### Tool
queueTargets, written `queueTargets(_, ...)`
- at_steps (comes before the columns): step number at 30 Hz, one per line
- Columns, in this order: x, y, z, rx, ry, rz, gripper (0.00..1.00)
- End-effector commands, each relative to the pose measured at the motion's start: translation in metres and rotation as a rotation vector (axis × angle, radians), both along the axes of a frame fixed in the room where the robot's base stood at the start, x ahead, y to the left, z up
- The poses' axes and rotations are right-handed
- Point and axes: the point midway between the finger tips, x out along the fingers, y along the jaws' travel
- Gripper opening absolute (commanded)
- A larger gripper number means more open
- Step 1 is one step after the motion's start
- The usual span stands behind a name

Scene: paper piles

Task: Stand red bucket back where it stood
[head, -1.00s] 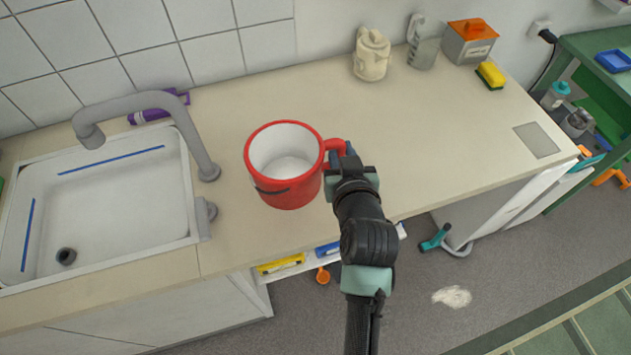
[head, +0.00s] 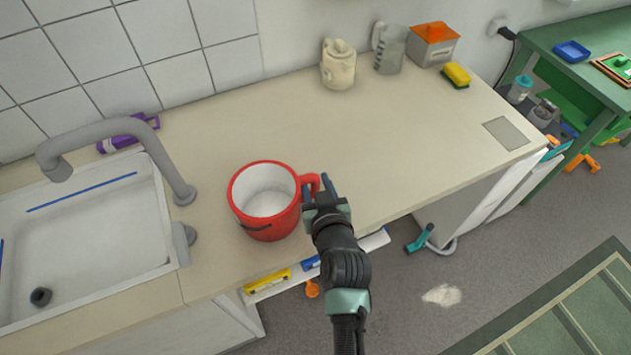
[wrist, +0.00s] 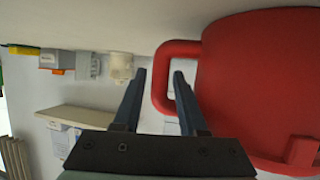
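The red bucket (head: 268,218), white inside and with a handle on its right side, is upright on the beige counter (head: 400,130), to the right of the sink. My gripper (head: 317,187) is at the handle. In the wrist view, which is upside down, the two fingers of my gripper (wrist: 160,73) are apart, with the outer bar of the handle between them and a gap showing beside it. The red bucket (wrist: 255,85) fills the right of that view. Its base appears to meet the counter.
The sink (head: 80,235) and its grey tap (head: 110,130) are at the left. The counter right of the bucket is clear.

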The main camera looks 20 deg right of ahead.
Motion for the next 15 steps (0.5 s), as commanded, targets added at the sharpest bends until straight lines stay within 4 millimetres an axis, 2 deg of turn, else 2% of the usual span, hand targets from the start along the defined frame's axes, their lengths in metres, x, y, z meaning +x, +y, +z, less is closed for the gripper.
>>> queueTargets(12,-0.0001,-0.0003,-0.0046,0.001,0.001,0.0,0.54)
queueTargets(15,-0.0084,0.0017,0.0002,0.0,0.001,0.0,0.54)
